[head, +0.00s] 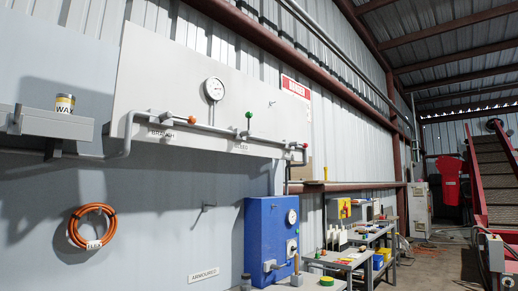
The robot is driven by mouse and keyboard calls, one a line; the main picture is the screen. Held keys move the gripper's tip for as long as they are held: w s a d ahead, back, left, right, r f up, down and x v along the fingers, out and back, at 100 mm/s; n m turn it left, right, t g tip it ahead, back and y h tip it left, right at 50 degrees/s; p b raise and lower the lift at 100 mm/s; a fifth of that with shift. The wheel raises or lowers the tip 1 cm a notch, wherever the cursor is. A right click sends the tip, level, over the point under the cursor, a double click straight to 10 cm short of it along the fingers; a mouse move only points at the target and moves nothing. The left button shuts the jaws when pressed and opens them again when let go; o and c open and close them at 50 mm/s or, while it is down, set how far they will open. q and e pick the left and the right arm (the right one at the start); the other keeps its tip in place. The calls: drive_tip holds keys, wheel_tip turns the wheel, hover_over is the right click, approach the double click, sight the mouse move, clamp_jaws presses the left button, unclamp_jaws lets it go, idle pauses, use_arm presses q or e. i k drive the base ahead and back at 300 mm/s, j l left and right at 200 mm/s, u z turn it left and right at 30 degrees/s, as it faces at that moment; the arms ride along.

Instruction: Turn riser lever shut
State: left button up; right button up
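A grey pipe (222,129) runs along a pale board on the left wall, with a round dial gauge (214,89) above it. It carries a lever with an orange knob (192,120), a lever with a green knob (249,115) and a red-tipped lever (304,146) at its right end. Small labels below the pipe seem to read "BRANCH" (162,133) and "BLEED" (241,147). No label reading "riser" can be made out, so I cannot tell which lever is the riser's. Neither of my grippers is in view.
An orange cable coil (77,239) hangs on the wall, and a can marked "WAX" (64,103) stands on a grey shelf (50,124). A blue box with a gauge (258,240) and a cluttered bench (345,259) stand right of centre. The floor beyond (437,262) looks partly clear.

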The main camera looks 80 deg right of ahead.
sight(305, 146)
drive_tip(key=z, duration=3.1)
